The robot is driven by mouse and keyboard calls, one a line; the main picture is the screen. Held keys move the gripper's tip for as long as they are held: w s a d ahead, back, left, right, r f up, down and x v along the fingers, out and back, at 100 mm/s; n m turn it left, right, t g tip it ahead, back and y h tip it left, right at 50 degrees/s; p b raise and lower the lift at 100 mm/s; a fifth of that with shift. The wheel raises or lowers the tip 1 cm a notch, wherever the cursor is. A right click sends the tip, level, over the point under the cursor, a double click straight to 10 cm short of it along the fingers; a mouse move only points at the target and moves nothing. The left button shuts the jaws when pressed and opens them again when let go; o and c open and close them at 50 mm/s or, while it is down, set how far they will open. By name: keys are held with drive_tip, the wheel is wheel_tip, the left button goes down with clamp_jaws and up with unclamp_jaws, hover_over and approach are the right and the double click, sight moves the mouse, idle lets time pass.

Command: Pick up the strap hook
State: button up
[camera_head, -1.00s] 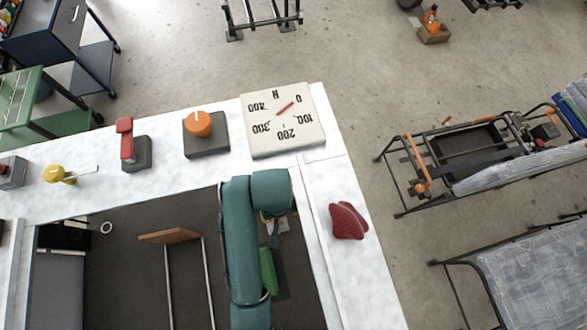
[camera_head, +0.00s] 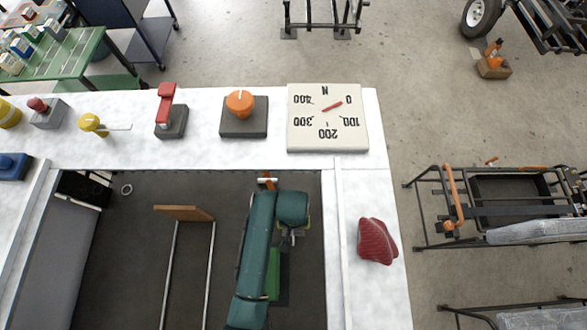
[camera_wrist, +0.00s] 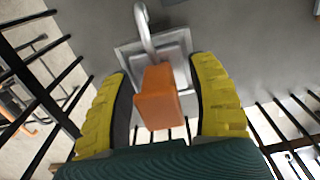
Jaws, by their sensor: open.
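In the wrist view, an orange block (camera_wrist: 158,98) lies between the two yellow fingers of my gripper (camera_wrist: 160,72). The fingers are open, with a visible gap on each side of the block. A grey metal hook (camera_wrist: 144,28) curves up beyond the block, in front of a square metal plate (camera_wrist: 178,48). The hook and block look like one piece, the strap hook, but I cannot tell how they join. In the head view, a small orange part (camera_head: 267,179) shows just beyond my teal arm. My arm hides most of my gripper there.
A white counter frames the dark recess. On it stand a dial board (camera_head: 328,140), an orange knob (camera_head: 240,104), a red lever (camera_head: 166,103) and a dark red piece (camera_head: 376,241). In the recess, a brown board (camera_head: 184,213) with two rods stands left of my arm.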

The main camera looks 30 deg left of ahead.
clamp_jaws()
idle(0.5)
